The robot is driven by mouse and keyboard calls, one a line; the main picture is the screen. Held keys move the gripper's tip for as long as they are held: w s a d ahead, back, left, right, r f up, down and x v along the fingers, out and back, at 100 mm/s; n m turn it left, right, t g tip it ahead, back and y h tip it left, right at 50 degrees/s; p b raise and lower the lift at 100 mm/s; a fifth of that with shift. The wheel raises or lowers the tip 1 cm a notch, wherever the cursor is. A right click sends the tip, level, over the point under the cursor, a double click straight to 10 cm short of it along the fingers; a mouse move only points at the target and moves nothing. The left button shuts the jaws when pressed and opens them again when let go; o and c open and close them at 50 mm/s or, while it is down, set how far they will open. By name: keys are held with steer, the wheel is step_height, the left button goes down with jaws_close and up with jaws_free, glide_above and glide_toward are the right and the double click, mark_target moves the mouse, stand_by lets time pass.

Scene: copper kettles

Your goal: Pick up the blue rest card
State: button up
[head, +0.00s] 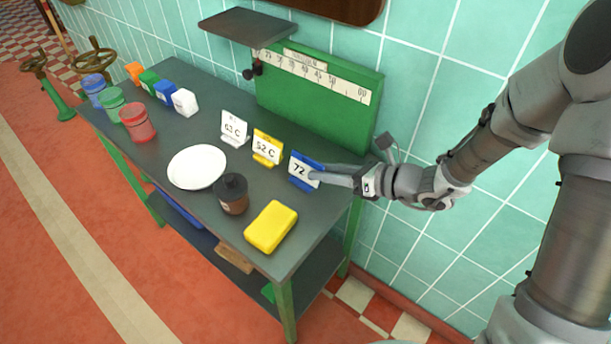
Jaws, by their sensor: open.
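The blue rest card (303,172) stands upright on the dark table top (262,187), at its right end near the wall. It has a blue frame and a white face marked 72; the rest of its marking is covered. My gripper (322,177) is at the card's right side, with its fingers reaching left towards it. The gripper is open. A finger overlaps the card's right edge in the picture, and I cannot tell whether it touches. The far finger is mostly hidden.
A yellow card (267,147) and a white card (234,128) stand left of the blue one. A yellow sponge-like block (271,226), a dark-lidded jar (231,194) and a white plate (197,167) are in front. A green scale panel (318,100) stands behind.

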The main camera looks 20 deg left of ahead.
mark_target(290, 166)
steer(key=b+x, duration=0.2)
steer(key=x, duration=0.3)
steer(key=shift+a, duration=0.2)
steer(key=shift+r, duration=0.1)
jaws_close()
